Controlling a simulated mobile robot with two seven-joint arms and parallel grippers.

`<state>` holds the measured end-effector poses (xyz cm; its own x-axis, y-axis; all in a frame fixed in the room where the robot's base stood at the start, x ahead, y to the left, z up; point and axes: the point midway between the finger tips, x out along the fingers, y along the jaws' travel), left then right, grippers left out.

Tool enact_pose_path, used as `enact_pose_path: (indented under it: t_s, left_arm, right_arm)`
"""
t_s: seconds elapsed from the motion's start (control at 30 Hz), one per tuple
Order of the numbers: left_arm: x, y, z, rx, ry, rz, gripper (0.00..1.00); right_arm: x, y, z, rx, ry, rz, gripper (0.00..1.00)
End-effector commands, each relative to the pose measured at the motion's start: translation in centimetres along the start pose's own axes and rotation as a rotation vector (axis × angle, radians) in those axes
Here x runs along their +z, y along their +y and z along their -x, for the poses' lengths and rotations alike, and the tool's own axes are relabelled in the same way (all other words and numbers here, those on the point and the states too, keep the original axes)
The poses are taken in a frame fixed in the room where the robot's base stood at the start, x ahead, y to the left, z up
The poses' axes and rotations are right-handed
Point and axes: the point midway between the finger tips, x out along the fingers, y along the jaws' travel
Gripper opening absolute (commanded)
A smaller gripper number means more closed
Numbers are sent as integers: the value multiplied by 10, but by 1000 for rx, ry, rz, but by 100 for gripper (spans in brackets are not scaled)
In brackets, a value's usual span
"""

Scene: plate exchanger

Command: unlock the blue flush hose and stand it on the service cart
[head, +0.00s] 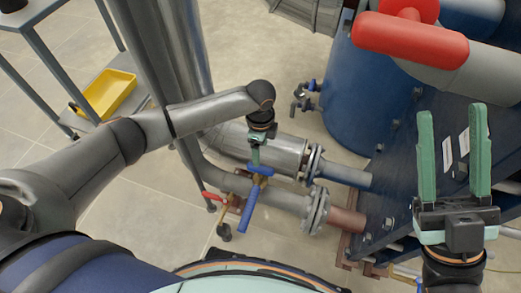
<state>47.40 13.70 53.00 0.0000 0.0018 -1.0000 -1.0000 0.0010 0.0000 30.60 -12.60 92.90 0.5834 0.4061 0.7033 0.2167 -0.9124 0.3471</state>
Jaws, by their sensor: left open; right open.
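A red lever (213,197) sits just left of the fittings. The lock on the hose is too small to make out. The service cart (62,72), a grey-blue frame, stands at the upper left. My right gripper (453,112) is open and empty, its green fingers pointing up, in front of the dark blue plates.
A yellow tray (106,93) lies on the cart's lower shelf. Another blue-handled valve (304,95) sits behind. Tiled floor is clear at left.

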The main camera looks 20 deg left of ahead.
Motion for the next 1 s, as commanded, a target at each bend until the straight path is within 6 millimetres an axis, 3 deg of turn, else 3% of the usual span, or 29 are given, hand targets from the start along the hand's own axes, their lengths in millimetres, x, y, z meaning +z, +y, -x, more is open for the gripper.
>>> enact_pose_path:
  t_s: [0.53, 0.8, 1.0]
  left_arm:
    - [0, 0, -65, -3, 0, 2, 75]
    - [-1, 0, -95, 0, 2, 3, 75]
    - [0, 0, -101, -1, 2, 2, 75]
  right_arm:
    - [56, -35, 56, -14, -29, -82, 50]
    - [60, -39, 59, -22, -35, -71, 50]
    - [61, -40, 60, -25, -38, -68, 50]
